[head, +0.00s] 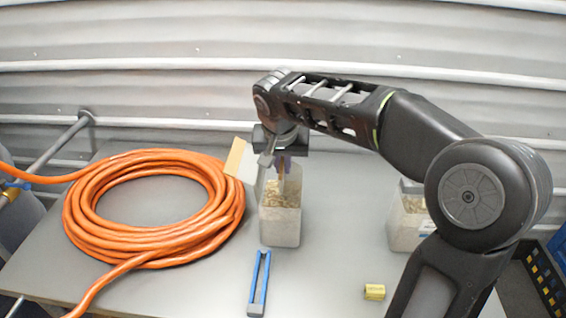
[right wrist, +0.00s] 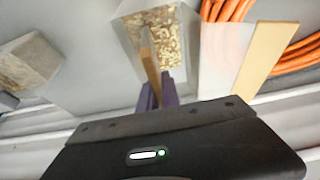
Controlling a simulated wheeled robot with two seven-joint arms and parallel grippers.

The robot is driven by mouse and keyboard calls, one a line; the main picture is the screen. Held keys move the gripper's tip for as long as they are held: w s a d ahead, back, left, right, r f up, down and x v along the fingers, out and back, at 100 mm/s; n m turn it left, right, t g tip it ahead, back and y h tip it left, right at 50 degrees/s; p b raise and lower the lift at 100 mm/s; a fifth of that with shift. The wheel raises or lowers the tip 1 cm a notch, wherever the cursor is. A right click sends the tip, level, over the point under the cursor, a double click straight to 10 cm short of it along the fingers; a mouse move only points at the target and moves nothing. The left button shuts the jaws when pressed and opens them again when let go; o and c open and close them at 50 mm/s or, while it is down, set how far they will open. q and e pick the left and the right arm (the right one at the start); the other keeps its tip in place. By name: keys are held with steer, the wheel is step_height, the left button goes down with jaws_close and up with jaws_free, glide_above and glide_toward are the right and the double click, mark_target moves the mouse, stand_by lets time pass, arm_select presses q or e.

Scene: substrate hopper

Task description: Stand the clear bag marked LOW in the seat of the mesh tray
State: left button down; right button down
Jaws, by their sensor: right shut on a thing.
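A clear, box-shaped bag of tan granules (head: 280,225) stands upright on the grey table, below my right gripper. The right wrist view also shows its granules (right wrist: 163,35). My right gripper (head: 283,165) comes down over its top, its purple fingers shut on a thin tan strip (right wrist: 150,62) at that bag. I cannot tell how the strip joins the bag. A second clear bag of granules (head: 405,232), with a small blue mark, stands to the right, partly behind my arm. I cannot read LOW on either. No mesh tray can be made out. My left gripper is not in view.
A pale panel with a tan edge (head: 240,165) is close left of my right gripper. A coiled orange hose (head: 90,225) covers the table's left. A blue tong-like tool (head: 259,285) and a small yellow block (head: 374,292) lie in front. A corrugated wall is behind.

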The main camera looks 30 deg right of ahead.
steer(key=shift+f, duration=0.1)
steer(key=c, duration=1.6)
jaws_free()
steer(key=shift+o, duration=0.2)
steer(key=v, duration=1.2)
steer(key=shift+a+b, duration=0.1)
steer(key=shift+b, duration=0.25)
steer(key=shift+o, duration=0.4)
